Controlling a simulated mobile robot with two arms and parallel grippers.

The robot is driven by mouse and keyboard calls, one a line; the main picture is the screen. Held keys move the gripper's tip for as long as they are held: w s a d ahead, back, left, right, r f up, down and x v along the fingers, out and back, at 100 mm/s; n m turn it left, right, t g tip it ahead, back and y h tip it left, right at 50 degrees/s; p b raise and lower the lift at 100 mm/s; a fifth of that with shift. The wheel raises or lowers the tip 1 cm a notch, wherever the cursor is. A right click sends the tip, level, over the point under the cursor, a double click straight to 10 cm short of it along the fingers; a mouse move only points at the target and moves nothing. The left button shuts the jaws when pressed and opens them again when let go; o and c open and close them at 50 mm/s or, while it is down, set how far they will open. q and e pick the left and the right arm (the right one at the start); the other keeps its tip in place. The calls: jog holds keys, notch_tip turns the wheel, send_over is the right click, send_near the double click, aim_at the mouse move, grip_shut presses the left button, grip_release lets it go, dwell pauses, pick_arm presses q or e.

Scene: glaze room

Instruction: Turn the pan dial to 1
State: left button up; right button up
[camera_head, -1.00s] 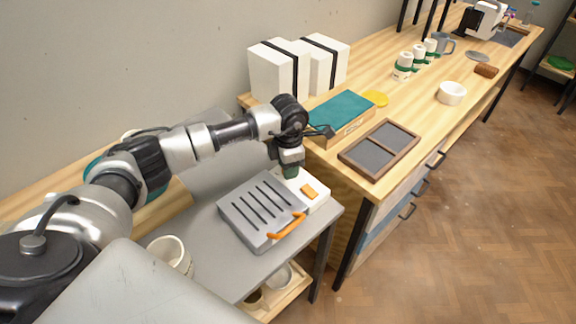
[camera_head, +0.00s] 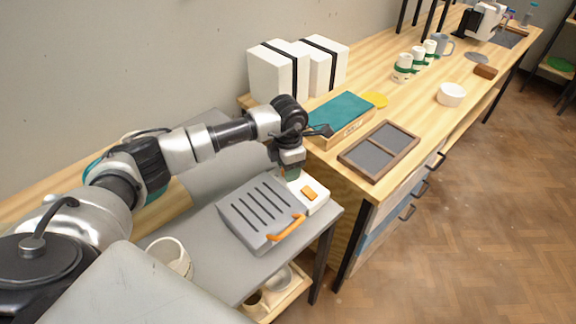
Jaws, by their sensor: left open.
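A grey slotted unit (camera_head: 262,212) with an orange handle (camera_head: 286,228) sits on a grey table. A white control panel (camera_head: 316,195) adjoins its far right side and carries an orange block-like part (camera_head: 309,193). My left gripper (camera_head: 291,176) points down over the back end of this panel, close to its surface, and is open. I cannot make out the pan dial; the gripper may be hiding it. I cannot tell whether the fingers touch anything. My right gripper is not in view.
The grey table (camera_head: 213,232) holds a white cup (camera_head: 170,256) at its front left. A wooden bench beside it bears a teal-topped box (camera_head: 341,115), a two-part framed tray (camera_head: 380,150) and white boxes (camera_head: 280,72). Open floor lies to the right.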

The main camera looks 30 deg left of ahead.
pick_arm(q)
notch_tip(320, 180, up, 11)
jog(key=b, duration=0.1)
dwell(0.4)
jog(key=shift+f, duration=0.2)
